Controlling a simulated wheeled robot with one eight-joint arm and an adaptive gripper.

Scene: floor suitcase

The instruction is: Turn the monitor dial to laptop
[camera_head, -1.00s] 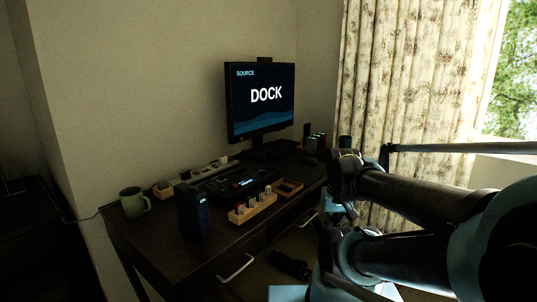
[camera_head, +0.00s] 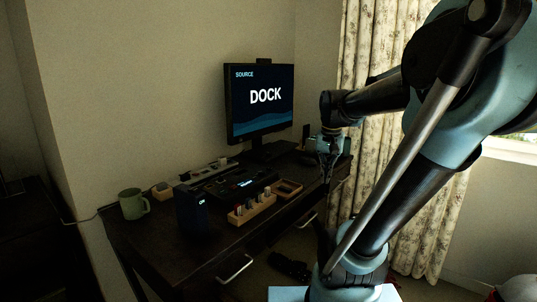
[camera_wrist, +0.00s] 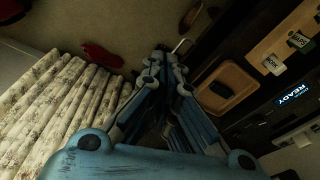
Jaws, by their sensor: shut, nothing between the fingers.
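The monitor (camera_head: 260,115) stands at the back of the dark desk. Its screen reads "SOURCE" and "DOCK". A flat black unit (camera_head: 242,184) with a small lit display lies on the desk in front of it; in the wrist view its display (camera_wrist: 294,94) reads "READY". I cannot make out the dial in either view. My gripper (camera_head: 327,172) hangs at the desk's right end, right of and apart from the monitor. In the wrist view my gripper (camera_wrist: 166,62) is shut and empty, pointing down past the desk's edge.
A wooden tray (camera_head: 288,181) and a wooden holder with small upright pieces (camera_head: 252,208) stand near the desk's front. A navy box (camera_head: 191,211) and green mug (camera_head: 132,203) are at left. A power strip (camera_head: 198,175) lies behind. Floral curtains (camera_wrist: 58,105) hang beyond the right end.

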